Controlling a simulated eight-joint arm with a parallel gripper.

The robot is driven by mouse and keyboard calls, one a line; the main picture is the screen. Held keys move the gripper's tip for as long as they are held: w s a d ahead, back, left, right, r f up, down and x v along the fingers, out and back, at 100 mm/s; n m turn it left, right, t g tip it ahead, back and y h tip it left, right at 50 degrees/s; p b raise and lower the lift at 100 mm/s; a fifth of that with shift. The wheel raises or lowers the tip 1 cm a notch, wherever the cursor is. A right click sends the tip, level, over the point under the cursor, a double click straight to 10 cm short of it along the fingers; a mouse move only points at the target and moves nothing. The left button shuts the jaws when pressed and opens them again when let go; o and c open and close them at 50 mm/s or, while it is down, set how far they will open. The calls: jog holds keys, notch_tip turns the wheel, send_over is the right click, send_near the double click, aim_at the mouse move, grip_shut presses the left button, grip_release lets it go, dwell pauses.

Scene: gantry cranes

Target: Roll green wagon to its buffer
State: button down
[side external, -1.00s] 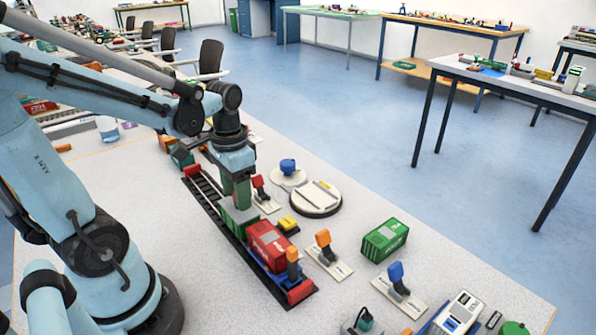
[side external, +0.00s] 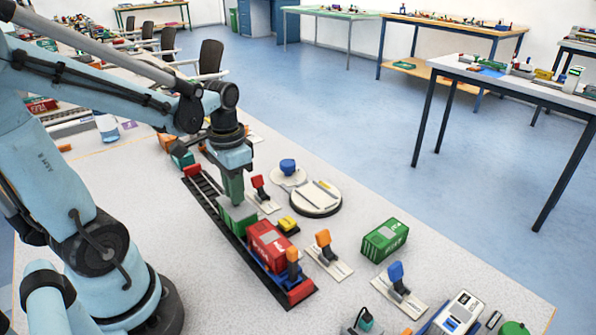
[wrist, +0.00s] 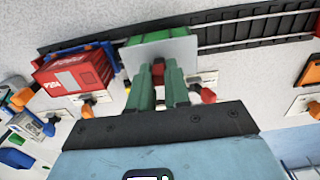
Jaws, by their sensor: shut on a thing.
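The green wagon (side external: 238,217) stands on the dark track (side external: 204,192), partly hidden by my gripper. In the wrist view the wagon (wrist: 150,42) has a pale grey upright face and a green body. My gripper (side external: 234,200) points down at the wagon. In the wrist view its green fingers (wrist: 160,90) are shut close together at the wagon, with a small red part between them; the exact grip is hidden. A red end buffer (side external: 192,171) stands at the far left track end. Another red buffer (side external: 301,291) stands at the near end.
A blue wagon with a red container (side external: 268,245) is on the track between the green wagon and the near buffer. Levers with red (side external: 258,183), orange (side external: 323,240) and blue (side external: 395,273) handles stand right of the track. The track toward the far buffer looks clear.

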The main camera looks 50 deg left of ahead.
jog(key=a, duration=1.9)
jog(key=shift+a, duration=0.35)
jog(key=c, duration=1)
grip_release()
dwell(1.2)
jog(key=shift+r, duration=0.1)
notch_tip(320, 180, up, 7)
dwell(0.7)
jog(key=shift+d, duration=0.1)
jog(key=w+d+f+t, duration=0.1)
jog(key=d+t, duration=0.2)
jog(key=d, duration=1.1)
jog(key=w+d+f+t, duration=0.1)
jog(key=d+t, duration=0.3)
jog(key=d, duration=1.1)
jog(key=shift+w+d, duration=0.15)
jog(key=shift+w, duration=0.55)
